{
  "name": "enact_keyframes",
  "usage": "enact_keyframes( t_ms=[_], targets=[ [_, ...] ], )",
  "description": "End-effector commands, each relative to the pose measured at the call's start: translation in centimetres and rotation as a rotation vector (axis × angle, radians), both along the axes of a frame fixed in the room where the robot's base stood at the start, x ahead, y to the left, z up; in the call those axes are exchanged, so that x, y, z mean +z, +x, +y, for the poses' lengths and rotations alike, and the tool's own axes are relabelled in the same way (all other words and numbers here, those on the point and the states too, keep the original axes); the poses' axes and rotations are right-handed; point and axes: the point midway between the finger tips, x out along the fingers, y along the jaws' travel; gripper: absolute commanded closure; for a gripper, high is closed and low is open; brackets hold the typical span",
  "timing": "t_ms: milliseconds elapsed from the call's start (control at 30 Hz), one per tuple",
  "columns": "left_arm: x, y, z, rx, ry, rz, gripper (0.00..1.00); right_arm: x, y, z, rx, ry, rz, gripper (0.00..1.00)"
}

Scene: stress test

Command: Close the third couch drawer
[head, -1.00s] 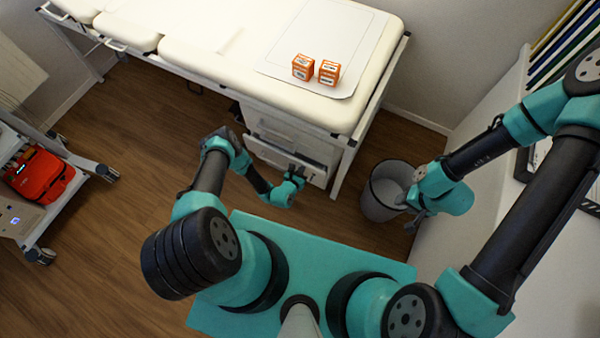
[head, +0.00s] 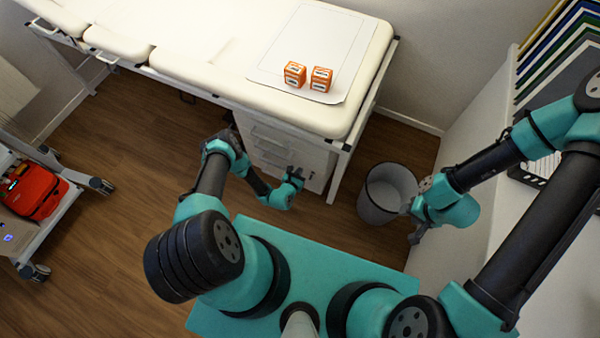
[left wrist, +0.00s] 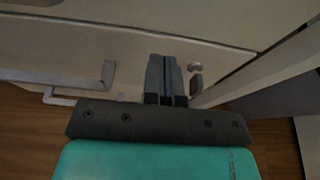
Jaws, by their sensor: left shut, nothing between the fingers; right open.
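The white drawer unit (head: 268,140) stands under the couch (head: 285,85), with several drawer fronts stacked one above another. In the head view no drawer stands clearly out from the unit. My left gripper (head: 296,172) is shut and empty, close in front of the lower drawer fronts. In the left wrist view its fingertips (left wrist: 164,62) point at a pale drawer front (left wrist: 110,45); I cannot tell whether they touch it. A grey handle (left wrist: 82,86) shows left of the fingers. My right gripper (head: 415,236) is open and empty beside the bin, far from the drawers.
A grey waste bin (head: 383,205) stands right of the couch leg (head: 340,172). Two orange boxes (head: 295,75) (head: 320,80) sit on the couch top. A trolley with a red case (head: 35,192) is at the left. Wooden floor is clear between them.

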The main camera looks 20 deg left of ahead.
Motion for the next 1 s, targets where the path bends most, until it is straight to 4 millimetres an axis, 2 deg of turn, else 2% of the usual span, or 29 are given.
enact_keyframes(
  t_ms=[267, 367, 800, 1000],
  targets=[
    [-0.1, -2.1, -0.2, -0.007, -0.002, 0.002, 1.0, 0.0, 0.0, 0.0, 0.0, 0.0, 0.0, 0.57],
    [-0.1, -3.7, -0.3, -0.012, -0.002, 0.003, 1.0, 0.0, 0.0, 0.0, 0.0, 0.0, 0.0, 0.57],
    [2.4, -11.3, 0.6, -0.011, -0.002, 0.002, 1.0, 0.0, 0.0, 0.0, 0.0, 0.0, 0.0, 0.57],
    [2.9, -12.9, 0.7, -0.013, -0.001, 0.0, 1.0, 0.0, 0.0, 0.0, 0.0, 0.0, 0.0, 0.57]
  ],
)
